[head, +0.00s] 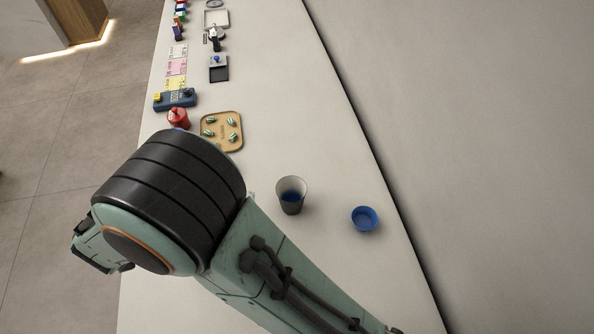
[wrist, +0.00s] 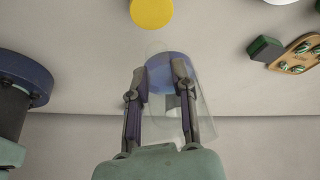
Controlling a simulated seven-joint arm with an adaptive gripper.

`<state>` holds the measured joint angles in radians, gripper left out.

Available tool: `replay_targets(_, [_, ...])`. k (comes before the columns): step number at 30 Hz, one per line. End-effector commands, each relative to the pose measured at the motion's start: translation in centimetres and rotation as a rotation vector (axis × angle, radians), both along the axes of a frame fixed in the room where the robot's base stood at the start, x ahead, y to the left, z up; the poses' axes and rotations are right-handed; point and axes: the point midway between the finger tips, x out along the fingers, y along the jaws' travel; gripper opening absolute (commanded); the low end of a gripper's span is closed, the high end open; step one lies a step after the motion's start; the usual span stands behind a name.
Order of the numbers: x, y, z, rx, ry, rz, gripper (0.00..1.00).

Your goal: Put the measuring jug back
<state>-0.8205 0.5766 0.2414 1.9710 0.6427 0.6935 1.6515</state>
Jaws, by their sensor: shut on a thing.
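In the wrist view, my gripper (wrist: 161,70) is shut on the clear measuring jug (wrist: 188,108), its two fingers against the see-through wall. A round blue area shows at the jug's far end; whether it is base or contents I cannot tell. Pale counter surface lies behind it, and I cannot tell whether the jug touches it. In the head view my arm hides the gripper and the held jug.
A capsule tray (head: 222,131) and red container (head: 178,118) are farther along. A yellow disc (wrist: 152,12) and green box (wrist: 265,48) show in the wrist view.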

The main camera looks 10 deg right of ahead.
Motion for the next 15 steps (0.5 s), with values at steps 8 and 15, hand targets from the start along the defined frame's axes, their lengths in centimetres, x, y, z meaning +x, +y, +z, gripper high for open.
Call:
replay_targets(8, [0.1,0.1,6.1,0.006,-0.006,-0.002,0.0])
replay_targets(15, [0.0,0.1,9.8,0.003,-0.002,0.0,0.0])
